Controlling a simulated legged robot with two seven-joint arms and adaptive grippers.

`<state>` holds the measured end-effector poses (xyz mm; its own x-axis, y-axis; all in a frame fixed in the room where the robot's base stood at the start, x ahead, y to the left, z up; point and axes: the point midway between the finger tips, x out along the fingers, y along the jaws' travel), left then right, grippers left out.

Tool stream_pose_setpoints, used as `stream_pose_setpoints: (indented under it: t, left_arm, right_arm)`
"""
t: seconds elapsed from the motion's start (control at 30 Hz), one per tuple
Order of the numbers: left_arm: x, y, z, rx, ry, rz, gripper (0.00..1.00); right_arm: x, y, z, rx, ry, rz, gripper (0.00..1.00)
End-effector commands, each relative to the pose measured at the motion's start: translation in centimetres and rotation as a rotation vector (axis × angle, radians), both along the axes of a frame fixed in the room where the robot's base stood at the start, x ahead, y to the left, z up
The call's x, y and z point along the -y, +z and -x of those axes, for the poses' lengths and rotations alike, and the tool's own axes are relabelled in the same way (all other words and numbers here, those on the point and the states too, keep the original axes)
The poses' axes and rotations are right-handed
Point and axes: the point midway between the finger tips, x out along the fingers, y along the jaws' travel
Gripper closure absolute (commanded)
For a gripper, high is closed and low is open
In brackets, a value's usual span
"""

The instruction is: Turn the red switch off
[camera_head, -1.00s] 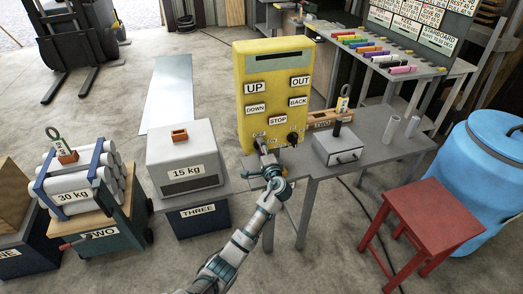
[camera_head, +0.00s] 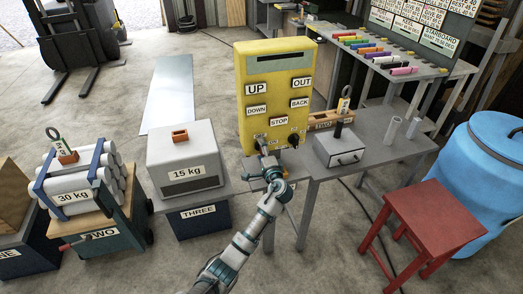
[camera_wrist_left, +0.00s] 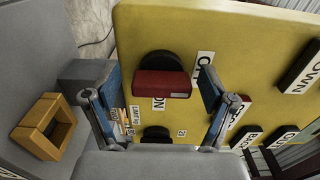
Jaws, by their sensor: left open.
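The red switch (camera_wrist_left: 162,84) is a red block handle on a round black base, on the face of the yellow control box (camera_head: 272,100). In the left wrist view an ON label lies just below the handle and an OFF label to its right. My left gripper (camera_wrist_left: 160,82) is open, one blue-sided finger on each side of the handle, with visible gaps. In the head view my left gripper (camera_head: 264,156) is at the box's lower left corner and hides most of the switch there. My right gripper is not in view.
A black knob (camera_head: 293,139) sits right of the switch. The box stands on a grey table (camera_head: 385,145) with a small grey box (camera_head: 338,148). A 15 kg block (camera_head: 186,160) stands left of my arm, a red stool (camera_head: 436,213) to the right.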

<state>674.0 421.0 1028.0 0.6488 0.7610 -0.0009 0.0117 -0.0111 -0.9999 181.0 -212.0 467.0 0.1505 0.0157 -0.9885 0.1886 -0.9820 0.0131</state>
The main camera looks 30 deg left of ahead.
Motion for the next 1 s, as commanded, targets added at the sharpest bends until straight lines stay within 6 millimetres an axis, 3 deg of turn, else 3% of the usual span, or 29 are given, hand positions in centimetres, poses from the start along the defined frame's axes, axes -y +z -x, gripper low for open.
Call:
stream_pose_setpoints:
  t: [0.5,0.7,1.0]
  left_arm:
    - [7.6,-0.3,6.3,-0.003,-0.003,0.003,0.17]
    - [8.7,-0.3,7.3,-0.003,-0.001,0.003,0.17]
    - [8.7,-0.3,7.3,-0.002,-0.001,0.002,0.17]
  right_arm:
    - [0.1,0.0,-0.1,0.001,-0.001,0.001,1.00]
    - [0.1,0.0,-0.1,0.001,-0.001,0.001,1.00]
    - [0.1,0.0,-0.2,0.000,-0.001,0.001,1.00]
